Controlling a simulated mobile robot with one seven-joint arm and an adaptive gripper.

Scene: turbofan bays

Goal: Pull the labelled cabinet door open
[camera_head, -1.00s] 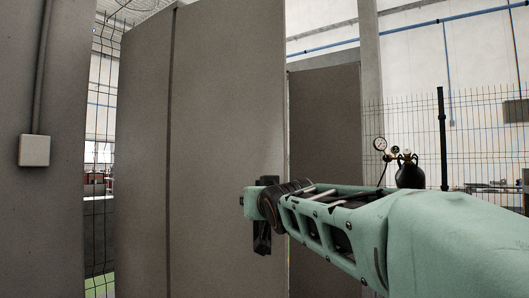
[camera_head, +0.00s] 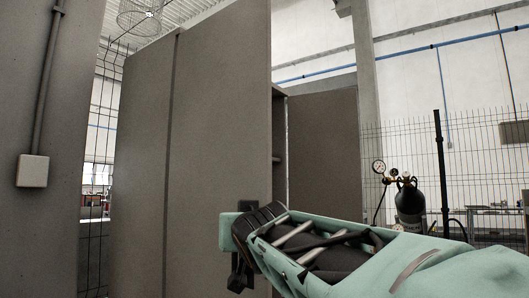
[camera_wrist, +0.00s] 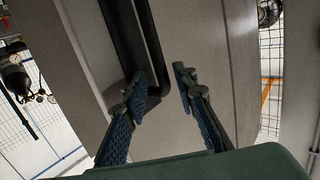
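The grey cabinet door (camera_head: 222,130) stands ajar in the head view, and a narrow gap at its right edge shows a dark interior with a shelf edge (camera_head: 278,158). No label is legible. My gripper (camera_head: 240,272) is low in front of the door near its right edge, partly hidden by my wrist. In the wrist view my gripper (camera_wrist: 162,88) has its two fingers apart. A black bar handle (camera_wrist: 152,38) runs down the door face, and its bent lower end lies close to the left finger. I cannot tell whether they touch.
Another grey panel (camera_head: 322,140) stands right of the gap. A wire fence (camera_head: 465,170) and a dark gas cylinder with gauges (camera_head: 409,205) are at the right. A grey wall with a white box (camera_head: 32,171) is at the left.

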